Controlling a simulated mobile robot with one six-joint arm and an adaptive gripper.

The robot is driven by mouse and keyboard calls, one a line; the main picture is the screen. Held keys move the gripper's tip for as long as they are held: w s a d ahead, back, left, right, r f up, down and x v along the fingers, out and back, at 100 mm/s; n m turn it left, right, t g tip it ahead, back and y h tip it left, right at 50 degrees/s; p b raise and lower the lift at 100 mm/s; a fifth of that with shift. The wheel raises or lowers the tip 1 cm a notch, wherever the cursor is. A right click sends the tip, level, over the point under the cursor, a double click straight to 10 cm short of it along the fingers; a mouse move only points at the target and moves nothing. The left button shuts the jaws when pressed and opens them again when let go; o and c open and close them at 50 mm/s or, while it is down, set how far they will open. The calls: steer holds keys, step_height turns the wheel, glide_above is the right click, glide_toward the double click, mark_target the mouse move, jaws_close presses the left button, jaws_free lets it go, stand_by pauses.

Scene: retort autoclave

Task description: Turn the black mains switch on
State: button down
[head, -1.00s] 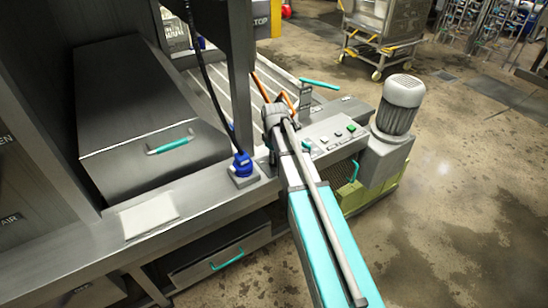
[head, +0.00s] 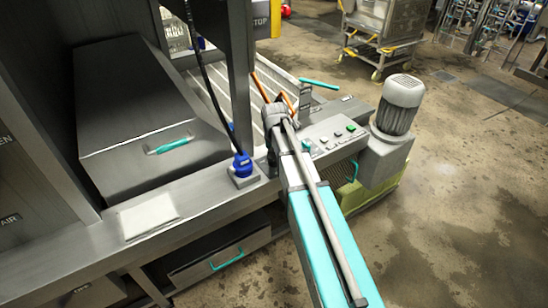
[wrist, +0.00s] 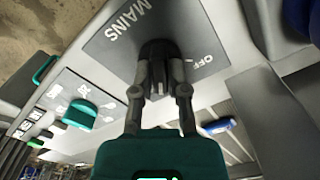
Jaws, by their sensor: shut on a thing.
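The black mains switch (wrist: 157,48) sits on a dark grey plate (wrist: 112,42) lettered MAINS, with OFF marked to its right in the wrist view. My gripper (wrist: 160,66) is over the plate with a finger on each side of the switch knob, shut on it. The word OFF stays readable beside the right finger. Which mark the knob points to cannot be told, as the fingers cover part of it.
A teal handle (wrist: 82,113) and small buttons lie left of the plate. A control panel (head: 335,137) with a green button stands right of my arm, beside a grey motor (head: 400,105). A blue plug (head: 241,164) with a black cable stands to the left.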

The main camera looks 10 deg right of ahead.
steer(key=shift+s+m, duration=0.1)
steer(key=shift+m, duration=0.9)
steer(key=c, duration=0.6)
jaws_free()
steer(key=shift+c, duration=0.2)
steer(key=shift+n, duration=0.3)
